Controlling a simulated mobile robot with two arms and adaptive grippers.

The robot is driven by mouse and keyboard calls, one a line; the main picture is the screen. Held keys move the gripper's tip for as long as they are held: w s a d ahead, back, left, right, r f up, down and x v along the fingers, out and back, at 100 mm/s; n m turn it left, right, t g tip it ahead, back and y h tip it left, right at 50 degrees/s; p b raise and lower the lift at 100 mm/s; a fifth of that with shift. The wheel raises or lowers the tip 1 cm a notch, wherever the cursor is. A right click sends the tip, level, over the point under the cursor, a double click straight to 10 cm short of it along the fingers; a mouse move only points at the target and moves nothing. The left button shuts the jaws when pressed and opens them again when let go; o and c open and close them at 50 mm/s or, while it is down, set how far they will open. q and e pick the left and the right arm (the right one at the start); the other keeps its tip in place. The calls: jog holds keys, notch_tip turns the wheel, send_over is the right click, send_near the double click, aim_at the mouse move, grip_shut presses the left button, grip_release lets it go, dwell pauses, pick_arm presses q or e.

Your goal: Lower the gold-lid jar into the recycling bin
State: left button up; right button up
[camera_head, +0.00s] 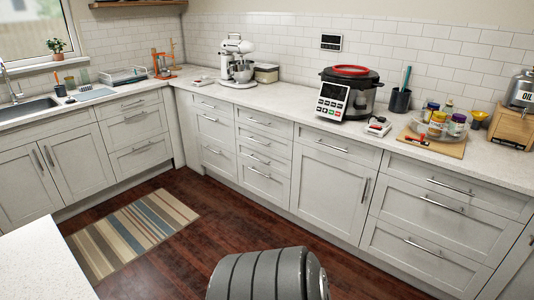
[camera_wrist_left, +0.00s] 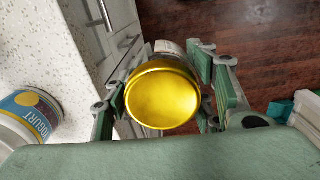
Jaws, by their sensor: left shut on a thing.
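The gold-lid jar (camera_wrist_left: 162,95) shows in the left wrist view, its round shiny lid facing the camera. A little of its clear or whitish side shows behind the lid. My left gripper (camera_wrist_left: 166,84) is shut on the jar, with green-padded fingers on both sides of it. The jar appears in front of the cabinet fronts and the dark wood floor, beside the counter edge. I cannot tell its height. The recycling bin is not recognisable in either view. My right gripper is in neither view, and the head view shows no gripper.
A yogurt tub (camera_wrist_left: 30,113) is on the speckled counter (camera_wrist_left: 45,50), left of the gripper. Teal and white items (camera_wrist_left: 302,108), unclear, are at the right edge. In the head view, a striped rug (camera_head: 130,232) lies on the floor; a cooker (camera_head: 349,93) stands on the counter.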

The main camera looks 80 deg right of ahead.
pick_arm(q)
jog(key=s+a+f+m, duration=0.7)
jog(key=f+m, duration=0.3)
jog(key=shift+s+a+f+m, duration=0.2)
jog(key=shift+f+m, duration=0.05)
jog(key=shift+m, duration=0.15)
